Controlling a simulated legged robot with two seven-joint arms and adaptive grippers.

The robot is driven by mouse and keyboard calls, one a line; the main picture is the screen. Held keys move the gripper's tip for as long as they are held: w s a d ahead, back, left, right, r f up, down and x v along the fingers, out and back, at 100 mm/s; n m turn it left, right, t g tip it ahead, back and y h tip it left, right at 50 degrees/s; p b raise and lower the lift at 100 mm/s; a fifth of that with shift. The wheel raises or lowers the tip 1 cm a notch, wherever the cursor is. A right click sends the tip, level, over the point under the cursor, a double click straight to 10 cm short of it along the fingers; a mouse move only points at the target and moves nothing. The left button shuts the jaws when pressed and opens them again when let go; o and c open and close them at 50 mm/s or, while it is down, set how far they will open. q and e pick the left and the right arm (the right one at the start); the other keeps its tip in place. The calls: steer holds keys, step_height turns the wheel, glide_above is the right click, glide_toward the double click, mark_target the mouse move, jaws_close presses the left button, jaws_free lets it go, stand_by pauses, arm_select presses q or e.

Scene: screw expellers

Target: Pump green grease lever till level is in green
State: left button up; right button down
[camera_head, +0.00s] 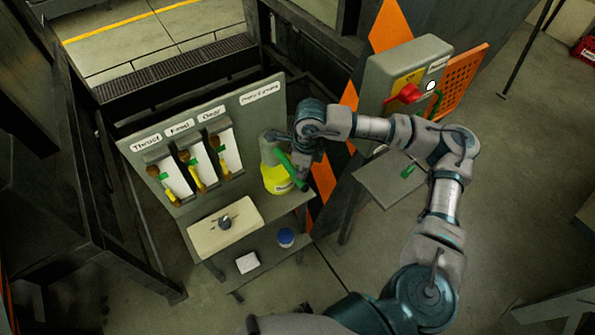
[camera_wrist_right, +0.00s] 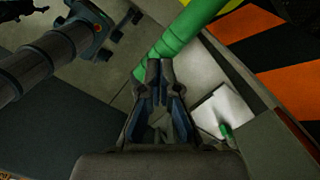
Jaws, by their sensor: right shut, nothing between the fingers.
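The green grease lever (camera_head: 291,172) slants down to the right in front of a grey-topped reservoir with a yellow-green lower part (camera_head: 276,179). My right gripper (camera_head: 301,168) is right beside the lever at the end of my arm. In the right wrist view the lever is a thick green bar (camera_wrist_right: 185,38) crossing just beyond the fingertips of my gripper (camera_wrist_right: 159,66). The fingers are shut with nothing between them. Whether they touch the lever I cannot tell. No level mark can be read. My left gripper is not in view.
A grey panel (camera_head: 262,118) with several brush-like items stands left of the reservoir. A grey control box (camera_head: 388,70) with a red knob stands to the right.

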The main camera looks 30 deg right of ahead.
steer(key=shift+r, duration=0.15)
steer(key=shift+s+d+r, duration=0.25)
steer(key=shift+s+d, duration=0.3)
steer(key=shift+s, duration=0.05)
steer(key=shift+s+d+r, duration=0.25)
steer(key=shift+s+d, duration=0.3)
step_height(320, 180, up, 12)
steer(key=d, duration=0.1)
steer(key=shift+s, duration=0.35)
steer(key=shift+f, duration=0.15)
